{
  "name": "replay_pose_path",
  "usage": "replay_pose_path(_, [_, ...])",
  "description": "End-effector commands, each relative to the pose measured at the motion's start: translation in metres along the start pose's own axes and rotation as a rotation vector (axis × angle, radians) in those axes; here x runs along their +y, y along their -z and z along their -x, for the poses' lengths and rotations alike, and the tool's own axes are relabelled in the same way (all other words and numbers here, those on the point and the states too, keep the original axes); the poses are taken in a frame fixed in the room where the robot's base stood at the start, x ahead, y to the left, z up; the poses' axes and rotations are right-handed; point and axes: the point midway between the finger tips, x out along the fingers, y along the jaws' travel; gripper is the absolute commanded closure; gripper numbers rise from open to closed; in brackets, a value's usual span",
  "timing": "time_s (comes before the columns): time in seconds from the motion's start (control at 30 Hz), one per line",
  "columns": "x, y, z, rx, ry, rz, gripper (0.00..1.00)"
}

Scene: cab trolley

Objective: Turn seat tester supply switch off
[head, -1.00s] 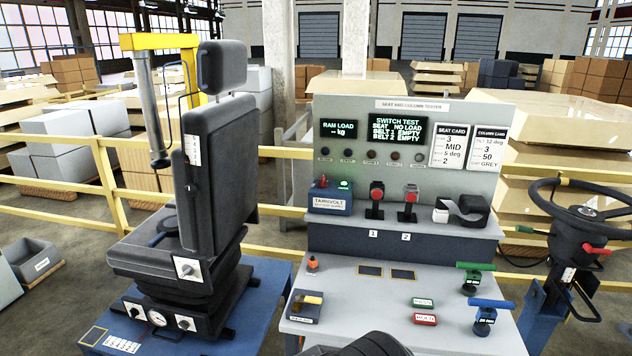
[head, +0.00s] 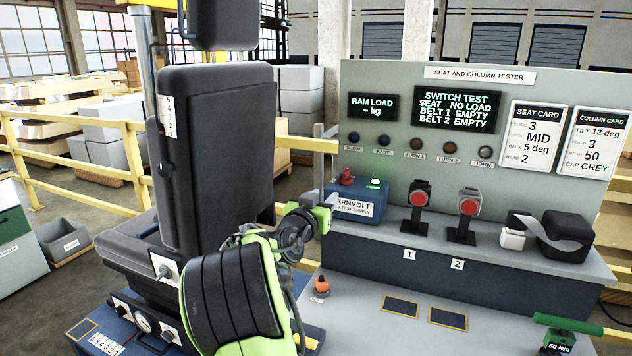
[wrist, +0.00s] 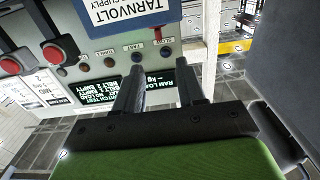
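The blue Tarnvolt supply box (head: 352,207) stands on the tester's shelf at its left end. Its red switch (head: 346,177) is on top at the left, beside a lit green lamp (head: 375,184). My gripper (head: 322,207) is at the left side of the box, close to it; whether they touch is unclear. In the wrist view my gripper (wrist: 160,85) is open, with two dark fingers apart and nothing between them. The box (wrist: 125,12) is beyond the fingertips there, with a red part (wrist: 157,34), likely the switch, at its edge.
The tester panel (head: 420,85) rises behind the shelf, its screen showing SWITCH TEST. Two red-button belt stands (head: 418,205) and a tape dispenser (head: 565,238) stand right of the box. A black seat (head: 215,160) is close on the left. An orange knob (head: 321,286) is below.

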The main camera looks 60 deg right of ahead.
Motion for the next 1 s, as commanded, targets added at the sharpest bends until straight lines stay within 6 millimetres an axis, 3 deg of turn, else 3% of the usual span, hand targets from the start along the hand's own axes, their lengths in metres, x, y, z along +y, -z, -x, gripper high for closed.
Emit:
replay_pose_path(0.17, [0.002,0.003,-0.030,0.002,-0.005,0.001,0.61])
replay_pose_path(0.6, [0.001,0.001,-0.132,-0.003,0.000,0.002,0.61])
replay_pose_path(0.8, [0.000,0.002,-0.152,-0.003,0.001,0.000,0.61])
replay_pose_path(1.0, [0.000,0.001,-0.155,-0.004,0.002,0.000,0.61])
